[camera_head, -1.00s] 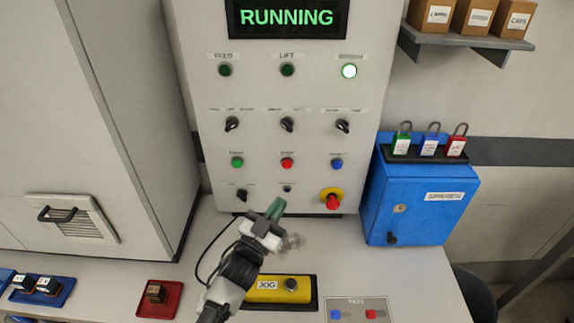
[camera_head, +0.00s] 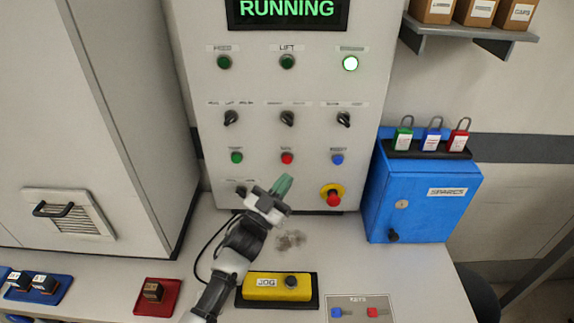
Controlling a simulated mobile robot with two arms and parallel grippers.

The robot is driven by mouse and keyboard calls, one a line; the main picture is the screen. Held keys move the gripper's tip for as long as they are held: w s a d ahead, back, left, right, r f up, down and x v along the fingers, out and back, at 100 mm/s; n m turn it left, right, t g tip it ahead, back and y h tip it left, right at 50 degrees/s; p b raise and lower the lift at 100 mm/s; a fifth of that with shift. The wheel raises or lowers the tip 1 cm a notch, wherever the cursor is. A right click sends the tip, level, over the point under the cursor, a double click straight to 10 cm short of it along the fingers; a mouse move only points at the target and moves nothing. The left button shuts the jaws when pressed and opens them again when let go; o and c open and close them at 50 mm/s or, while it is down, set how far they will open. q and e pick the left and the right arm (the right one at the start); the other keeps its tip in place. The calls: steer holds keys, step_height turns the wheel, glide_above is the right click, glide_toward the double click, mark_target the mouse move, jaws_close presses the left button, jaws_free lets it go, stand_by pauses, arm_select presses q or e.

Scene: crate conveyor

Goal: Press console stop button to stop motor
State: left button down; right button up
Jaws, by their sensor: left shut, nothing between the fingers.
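The grey console panel (camera_head: 262,95) stands upright at the middle. Its display (camera_head: 287,10) reads RUNNING in green. The red stop button (camera_head: 287,158) is in the lower button row, between a green button (camera_head: 236,158) and a blue button (camera_head: 337,159). A red mushroom button on a yellow ring (camera_head: 333,195) sits lower right. My left gripper (camera_head: 284,184) is shut and empty. Its green fingertips point up toward the panel, below the red stop button in the picture, and do not cover it. They hide the small button beneath it. My right gripper is not in view.
A yellow JOG box (camera_head: 275,287) lies on the desk beside my left arm. A blue spares box (camera_head: 425,195) with padlocks on top stands at the right. A red tray (camera_head: 159,298) and a key plate (camera_head: 361,309) lie near the front. A tall cabinet (camera_head: 110,110) stands left.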

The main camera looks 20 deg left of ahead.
mark_target(287, 160)
arm_select(q)
steer(key=shift+w+a+b, duration=0.2)
steer(key=shift+w+b, duration=0.05)
steer(key=shift+w, duration=0.45)
steer(key=shift+w+a+b, duration=0.2)
steer(key=shift+w+b, duration=0.05)
steer(key=shift+w, duration=0.45)
steer(key=shift+w+a+b, duration=0.2)
steer(key=shift+w+b, duration=0.05)
steer(key=shift+w, duration=0.45)
steer(key=shift+w, duration=0.15)
stand_by(0.3)
steer(key=shift+w+a, duration=0.15)
steer(key=shift+w, duration=0.1)
steer(key=shift+w+a+b, duration=0.1)
steer(key=shift+w+b, duration=0.3)
steer(key=shift+b, duration=0.05)
stand_by(0.7)
steer(key=shift+s, duration=0.1)
steer(key=shift+s+d+p, duration=0.25)
steer(key=shift+s+p, duration=0.3)
steer(key=shift+s, duration=0.2)
